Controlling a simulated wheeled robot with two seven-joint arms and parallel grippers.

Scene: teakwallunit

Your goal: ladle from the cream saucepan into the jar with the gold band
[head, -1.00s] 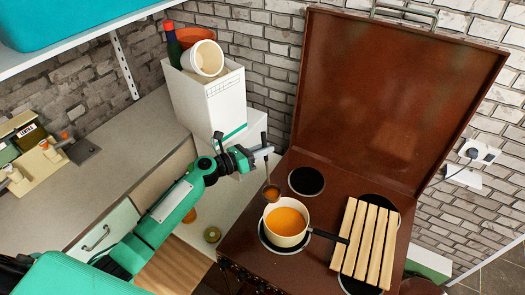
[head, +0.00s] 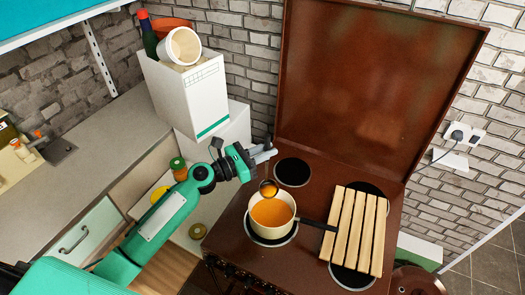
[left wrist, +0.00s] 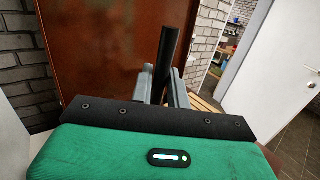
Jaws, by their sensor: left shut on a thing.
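The cream saucepan (head: 254,225) stands on the front left hob plate, holding orange liquid, its dark handle pointing right. My left gripper (head: 264,154) is above and behind the pan, shut on the ladle. In the left wrist view my left gripper (left wrist: 163,88) has the ladle's dark handle (left wrist: 168,48) upright between its fingers. The ladle's bowl (head: 268,188) is at the pan's far rim, with orange showing in it; I cannot tell whether it touches. Small jars stand left of the stove, one with a green top (head: 178,165); I cannot make out a gold band.
A slatted wooden rack (head: 355,230) lies over the right hob plates. The brown stove lid (head: 375,85) stands open behind. A white box (head: 188,95) with a tub and bottle on top is behind my left arm.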

